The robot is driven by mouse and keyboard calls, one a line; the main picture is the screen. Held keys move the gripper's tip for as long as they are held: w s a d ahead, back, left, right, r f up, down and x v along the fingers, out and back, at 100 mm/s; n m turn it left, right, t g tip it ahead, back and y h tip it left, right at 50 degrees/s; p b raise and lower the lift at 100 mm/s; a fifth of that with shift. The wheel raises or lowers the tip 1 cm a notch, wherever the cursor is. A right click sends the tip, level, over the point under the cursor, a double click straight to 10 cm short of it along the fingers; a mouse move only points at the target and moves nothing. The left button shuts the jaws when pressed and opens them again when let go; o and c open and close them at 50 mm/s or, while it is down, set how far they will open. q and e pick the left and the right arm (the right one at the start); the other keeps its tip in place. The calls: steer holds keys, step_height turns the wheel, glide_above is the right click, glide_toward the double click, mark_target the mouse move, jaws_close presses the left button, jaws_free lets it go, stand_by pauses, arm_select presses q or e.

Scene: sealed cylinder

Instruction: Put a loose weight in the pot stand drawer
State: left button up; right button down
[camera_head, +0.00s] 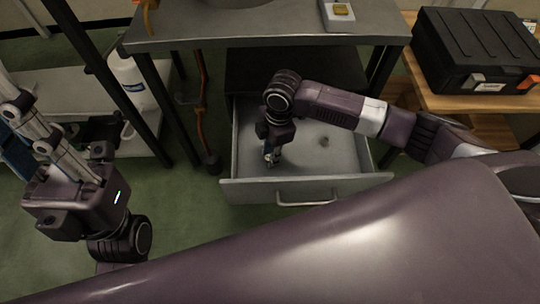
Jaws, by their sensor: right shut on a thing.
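The pot stand drawer (305,187) is pulled open below the grey pot stand top (270,34). My right gripper (271,158) points down inside the drawer, near its front left part. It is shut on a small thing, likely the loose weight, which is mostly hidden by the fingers.
A black case (478,52) sits on a wooden table at the right. A small tray with a brass-coloured piece (342,10) is on the stand top. A white bottle (128,78) stands on a shelf at the left. The drawer handle (308,199) faces me.

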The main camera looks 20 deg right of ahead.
steer(key=shift+f, duration=0.15)
steer(key=shift+f, duration=0.15)
steer(key=c, duration=1.7)
jaws_free()
steer(key=shift+o, duration=0.2)
